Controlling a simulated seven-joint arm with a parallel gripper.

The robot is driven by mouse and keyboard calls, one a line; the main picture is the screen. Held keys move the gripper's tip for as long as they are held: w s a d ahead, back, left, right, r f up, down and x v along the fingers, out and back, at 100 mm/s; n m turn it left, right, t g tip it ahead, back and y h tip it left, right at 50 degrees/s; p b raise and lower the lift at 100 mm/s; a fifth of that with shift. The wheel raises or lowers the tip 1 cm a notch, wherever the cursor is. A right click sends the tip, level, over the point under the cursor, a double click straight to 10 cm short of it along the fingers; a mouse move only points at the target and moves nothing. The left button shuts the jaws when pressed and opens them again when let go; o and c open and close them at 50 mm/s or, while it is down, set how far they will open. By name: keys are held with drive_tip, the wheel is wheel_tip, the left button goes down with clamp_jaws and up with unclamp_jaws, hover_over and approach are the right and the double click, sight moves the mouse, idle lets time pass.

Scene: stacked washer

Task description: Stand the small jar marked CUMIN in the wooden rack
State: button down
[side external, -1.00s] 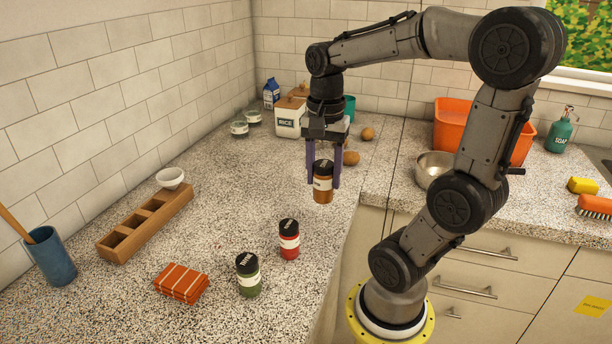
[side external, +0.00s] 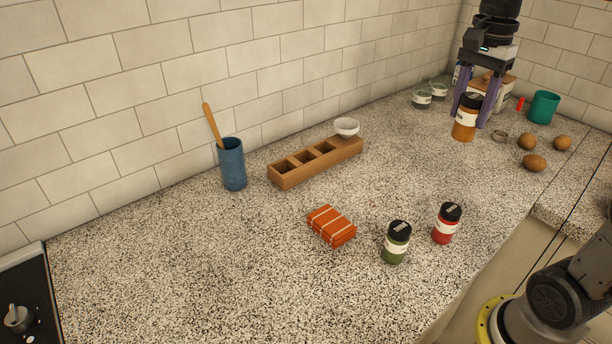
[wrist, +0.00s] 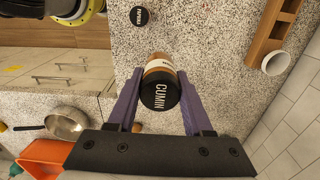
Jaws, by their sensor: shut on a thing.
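The CUMIN jar (side external: 465,123) has a black lid, a white label band and orange-brown contents. My gripper (side external: 470,118) is shut on it, one purple finger on each side, and holds it upright, apparently above the counter. In the wrist view the lid reads CUMIN (wrist: 159,93) between the fingertips (wrist: 159,80). The wooden rack (side external: 287,178) lies toward the wall, left of my gripper and well apart from it. Its visible compartments look empty. A white bowl (side external: 346,127) sits at its far end and overlaps that end, hiding part of it.
A red jar (side external: 446,224), a green jar (side external: 396,243) and an orange bundle (side external: 331,226) stand in front of the rack. A blue cup with a spoon (side external: 232,164) is left of it. Brown potatoes (side external: 534,163) and a teal cup (side external: 543,107) lie right of my gripper.

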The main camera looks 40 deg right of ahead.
drive_tip(key=w+a+n, duration=0.2)
drive_tip(key=w+a, duration=0.5)
drive_tip(key=w, duration=0.6)
drive_tip(key=w+a+f+n, duration=0.3)
drive_tip(key=w+a+f, duration=0.25)
drive_tip(key=a, duration=0.45)
drive_tip(key=w+f, duration=0.3)
drive_tip(key=w, duration=0.1)
drive_tip(key=w+a+f, duration=0.1)
drive_tip(key=w+f, duration=0.2)
drive_tip(key=w, duration=0.1)
drive_tip(key=w+a+f, duration=0.1)
drive_tip(key=w+f, duration=0.3)
drive_tip(key=w, duration=0.1)
drive_tip(key=shift+f, duration=1.65)
drive_tip(key=shift+f, duration=0.1)
